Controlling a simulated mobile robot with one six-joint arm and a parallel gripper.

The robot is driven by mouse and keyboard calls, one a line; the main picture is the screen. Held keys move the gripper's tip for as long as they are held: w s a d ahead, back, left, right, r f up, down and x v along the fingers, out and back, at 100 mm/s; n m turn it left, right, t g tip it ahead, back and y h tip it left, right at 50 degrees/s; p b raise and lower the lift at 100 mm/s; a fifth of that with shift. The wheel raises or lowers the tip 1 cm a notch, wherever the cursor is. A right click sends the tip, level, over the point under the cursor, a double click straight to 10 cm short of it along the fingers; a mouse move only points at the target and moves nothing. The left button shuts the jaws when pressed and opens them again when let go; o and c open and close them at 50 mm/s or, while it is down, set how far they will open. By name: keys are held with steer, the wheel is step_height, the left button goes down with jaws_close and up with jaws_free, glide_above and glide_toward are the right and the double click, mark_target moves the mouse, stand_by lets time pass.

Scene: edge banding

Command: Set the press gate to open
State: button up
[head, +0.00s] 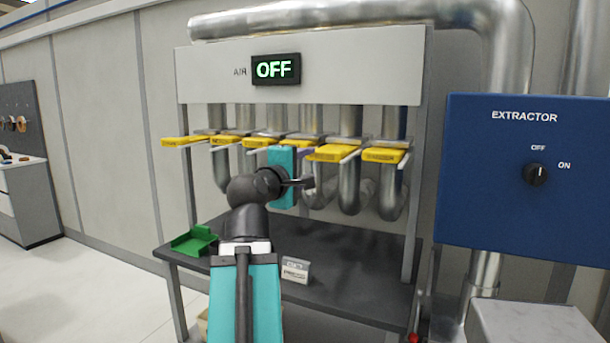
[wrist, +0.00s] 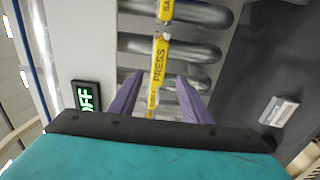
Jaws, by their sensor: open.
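The press gate (wrist: 160,58) is a yellow handle marked PRESS, in the upper middle of the wrist view. In the head view the matching yellow handle (head: 334,153) appears to be the second from the right, its label too small to read. My gripper (wrist: 159,80) is open, with its two purple fingers apart on either side of the line of the PRESS handle. Nothing is held. I cannot tell how far the fingertips are from the handle. In the head view my arm hides most of the gripper, with a bit of purple beside the handle.
Several other yellow gates (head: 225,141) line the pipes, with the SANDER gate (head: 383,156) at far right. The air sign (head: 276,69) reads OFF. Below is a dark table (head: 350,285) with a green holder (head: 194,241). A blue extractor panel (head: 525,180) stands right.

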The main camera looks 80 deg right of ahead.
steer(key=shift+a, duration=0.4)
steer(key=shift+w, duration=0.15)
